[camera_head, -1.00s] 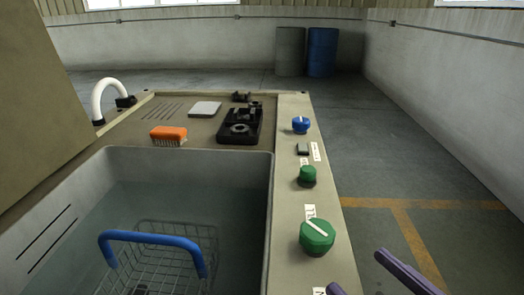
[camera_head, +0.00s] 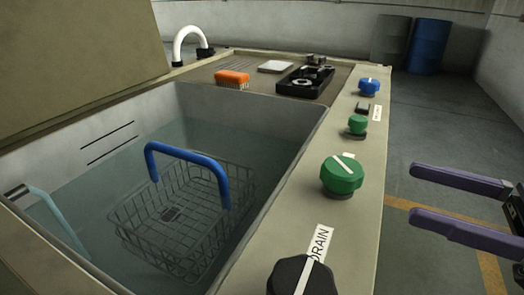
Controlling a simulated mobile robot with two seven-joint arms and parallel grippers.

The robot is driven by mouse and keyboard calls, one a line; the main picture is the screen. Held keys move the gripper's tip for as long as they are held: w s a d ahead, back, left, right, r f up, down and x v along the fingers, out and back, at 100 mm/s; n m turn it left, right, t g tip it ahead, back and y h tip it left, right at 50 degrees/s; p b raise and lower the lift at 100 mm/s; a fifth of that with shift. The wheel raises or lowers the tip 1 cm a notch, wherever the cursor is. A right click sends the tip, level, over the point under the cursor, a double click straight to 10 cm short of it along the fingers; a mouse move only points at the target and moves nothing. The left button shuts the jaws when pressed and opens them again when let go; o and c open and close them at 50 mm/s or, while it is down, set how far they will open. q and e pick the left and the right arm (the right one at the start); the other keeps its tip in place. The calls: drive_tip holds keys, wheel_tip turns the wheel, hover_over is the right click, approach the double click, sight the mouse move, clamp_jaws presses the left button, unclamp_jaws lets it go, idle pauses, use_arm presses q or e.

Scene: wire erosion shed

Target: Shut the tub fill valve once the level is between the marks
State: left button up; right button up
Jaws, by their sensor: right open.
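The tub (camera_head: 312,135) holds water and a wire basket (camera_head: 185,215) with a blue handle. Two dark level marks (camera_head: 109,142) are on its left wall; the waterline looks close to the lower one, but I cannot tell exactly. A pale blue stream or tube (camera_head: 58,218) slants down from a grey spout (camera_head: 18,191). A large green knob (camera_head: 342,176) with a white pointer stripe sits on the right ledge, its label mostly hidden. A black knob (camera_head: 300,277) stands by the label DRAIN. My right gripper (camera_head: 413,192) is open and empty, right of the green knob. My left gripper is not in view.
A small green knob (camera_head: 357,124), a switch (camera_head: 363,108) and a blue knob (camera_head: 369,86) line the ledge. An orange brush (camera_head: 232,78), a white block (camera_head: 275,67) and a black fixture (camera_head: 304,82) lie behind the tub.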

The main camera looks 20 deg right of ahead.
sight(343, 165)
drive_tip(key=x, duration=1)
drive_tip(key=shift+a+b, duration=0.3)
drive_tip(key=shift+b, duration=0.05)
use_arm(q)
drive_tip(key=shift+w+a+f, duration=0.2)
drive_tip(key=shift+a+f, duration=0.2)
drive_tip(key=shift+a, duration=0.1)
